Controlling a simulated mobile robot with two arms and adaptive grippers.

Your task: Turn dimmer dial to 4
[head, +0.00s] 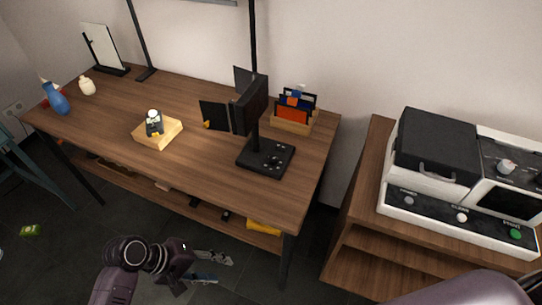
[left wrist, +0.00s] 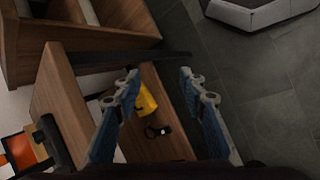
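A white and black machine (head: 440,232) stands on the wooden cabinet at the right in the head view. Its front panel carries a grey knob (head: 409,201), a white knob (head: 462,217) and a green knob (head: 515,234). Another pale knob (head: 506,166) sits on its top panel. The labels are too small to read, so I cannot tell which knob is the dimmer dial or its setting. My left gripper (head: 222,268) is open and empty, low in front of the desk, well left of the machine. Its spread fingers also show in the left wrist view (left wrist: 157,85). My right gripper is out of view.
The wooden desk (head: 205,170) holds a monitor stand (head: 265,157), an orange organizer (head: 292,114) and a blue vase (head: 56,98). A yellow item (head: 262,227) lies on its lower shelf. A gap separates the desk from the wooden cabinet (head: 349,206).

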